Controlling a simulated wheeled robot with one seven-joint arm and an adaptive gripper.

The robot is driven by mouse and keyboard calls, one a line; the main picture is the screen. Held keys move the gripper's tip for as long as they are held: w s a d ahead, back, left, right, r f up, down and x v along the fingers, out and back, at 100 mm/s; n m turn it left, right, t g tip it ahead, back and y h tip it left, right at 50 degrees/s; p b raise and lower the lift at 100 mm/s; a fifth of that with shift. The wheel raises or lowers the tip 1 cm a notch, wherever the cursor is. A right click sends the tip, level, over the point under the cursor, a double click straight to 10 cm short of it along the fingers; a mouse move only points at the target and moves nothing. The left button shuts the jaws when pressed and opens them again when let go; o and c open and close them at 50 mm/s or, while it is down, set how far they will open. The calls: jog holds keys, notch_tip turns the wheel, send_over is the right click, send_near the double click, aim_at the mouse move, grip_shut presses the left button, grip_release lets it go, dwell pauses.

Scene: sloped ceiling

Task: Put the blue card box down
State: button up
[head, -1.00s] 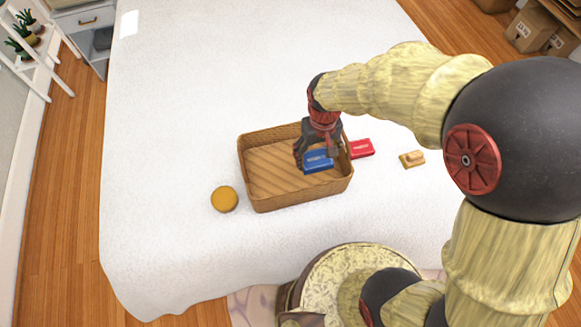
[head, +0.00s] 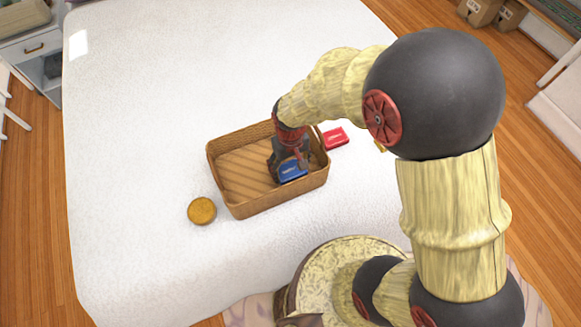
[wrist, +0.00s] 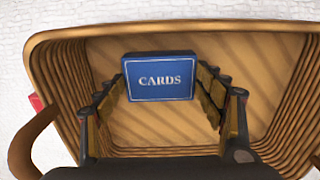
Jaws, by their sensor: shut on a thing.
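The blue card box (head: 293,171), marked "CARDS", is held inside the wicker basket (head: 225,193), toward its right end. In the wrist view the card box (wrist: 160,78) shows label side up between the two fingers of my gripper (wrist: 161,84). My gripper (head: 289,164) points down into the basket and is shut on the box. The basket floor (wrist: 150,125) is otherwise bare around it. I cannot tell whether the box's underside touches the floor.
The basket stands on a white bed (head: 180,120). A red box (head: 335,138) lies just outside its right side. A round yellow-brown thing (head: 202,211) lies left of it. The basket walls and a handle (wrist: 32,140) surround my gripper closely.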

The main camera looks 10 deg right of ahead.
jog(key=shift+f, duration=0.1)
jog(key=o, duration=1.3)
notch_tip(320, 180, up, 12)
jog(key=p, duration=0.4)
jog(key=shift+r, duration=0.25)
notch_tip(320, 180, up, 13)
jog(key=m+t, duration=0.1)
jog(key=t, duration=0.2)
send_over(291, 170)
jog(key=s+d, duration=0.3)
jog(key=d, duration=0.3)
jog(key=s+d+r+t, duration=0.1)
jog(key=s+d+r, duration=0.1)
jog(key=s+r, duration=0.1)
jog(key=s+d+r+m, duration=0.1)
jog(key=s+d+r, duration=0.1)
jog(key=s+r, duration=0.1)
jog(key=s+d+r+m+t, duration=0.1)
jog(key=s+d+r, duration=0.1)
jog(key=s+r, duration=0.1)
jog(key=shift+s+r+t, duration=0.1)
jog(key=shift+t, duration=0.2)
